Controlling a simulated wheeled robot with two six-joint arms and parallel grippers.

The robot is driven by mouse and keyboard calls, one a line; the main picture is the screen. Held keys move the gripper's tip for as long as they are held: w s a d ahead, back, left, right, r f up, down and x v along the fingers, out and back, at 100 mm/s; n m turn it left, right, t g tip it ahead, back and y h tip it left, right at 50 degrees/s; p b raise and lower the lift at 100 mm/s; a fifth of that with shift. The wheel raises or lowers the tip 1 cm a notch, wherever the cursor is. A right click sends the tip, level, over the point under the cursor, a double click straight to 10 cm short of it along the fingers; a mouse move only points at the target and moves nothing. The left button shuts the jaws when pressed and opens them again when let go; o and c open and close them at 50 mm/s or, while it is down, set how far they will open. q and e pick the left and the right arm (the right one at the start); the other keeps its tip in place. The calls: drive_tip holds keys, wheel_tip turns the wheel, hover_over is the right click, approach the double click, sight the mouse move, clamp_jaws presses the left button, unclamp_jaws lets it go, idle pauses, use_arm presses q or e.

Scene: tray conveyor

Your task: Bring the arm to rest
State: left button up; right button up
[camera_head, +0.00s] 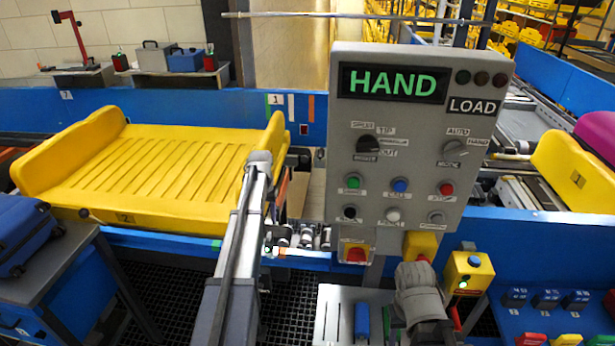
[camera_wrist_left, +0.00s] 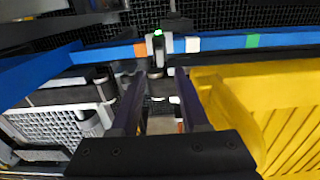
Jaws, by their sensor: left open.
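My left arm (camera_head: 230,270) rises from the bottom of the head view, in front of the right end of a yellow tray (camera_head: 150,165). The jaws of my left gripper (camera_wrist_left: 162,88) show in the left wrist view. They are apart, with no object held between them. Below them are the dark conveyor edge and the blue rail (camera_wrist_left: 110,55); the yellow tray lies to the right there. In the head view the left fingertips are hard to make out. A grey joint of mine shows at the lower right of that view, but no right jaws.
A grey control panel (camera_head: 402,235) stands right of my left arm, its display reading HAND. A side table with a blue suitcase (camera_head: 25,235) stands at the left. A yellow switch box (camera_head: 468,273) is at the right. Blue conveyor rails cross the scene.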

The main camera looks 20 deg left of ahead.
use_arm(q)
drive_tip(key=s+d+m, duration=0.2)
drive_tip(key=s+d, duration=0.7)
drive_tip(key=d, duration=0.3)
drive_tip(key=s+d+m, duration=0.2)
drive_tip(key=s+d, duration=0.7)
drive_tip(key=d, duration=0.3)
drive_tip(key=s+d+m+y, duration=0.1)
drive_tip(key=s+d+m, duration=0.1)
drive_tip(key=s+d, duration=0.7)
drive_tip(key=d, duration=0.3)
drive_tip(key=shift+d, duration=0.4)
drive_tip(key=shift+r, duration=0.1)
